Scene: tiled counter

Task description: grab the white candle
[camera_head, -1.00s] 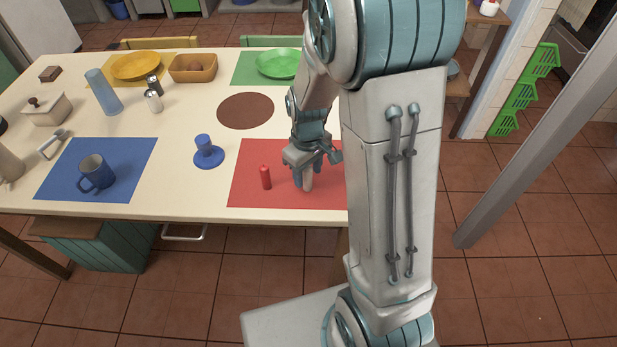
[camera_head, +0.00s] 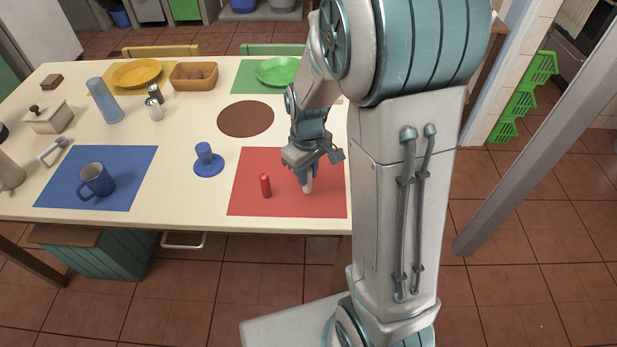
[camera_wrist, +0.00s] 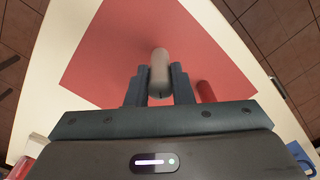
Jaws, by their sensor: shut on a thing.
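The white candle (camera_head: 307,183) is a short pale cylinder over the red placemat (camera_head: 243,205). My gripper (camera_head: 307,170) comes down on it from above and is shut on it. In the wrist view the candle (camera_wrist: 159,70) stands between the two dark fingers of my gripper (camera_wrist: 158,88), its end reaching past the fingertips. My fingers hide part of it in the head view. I cannot tell whether its base touches the mat.
A red candle (camera_head: 265,185) stands on the mat just left of my gripper, also close to the fingers in the wrist view (camera_wrist: 206,91). A blue candle holder (camera_head: 207,162) stands further left. A blue mug (camera_head: 96,180) is on the blue placemat (camera_head: 135,165). The brown round mat (camera_head: 245,118) is bare.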

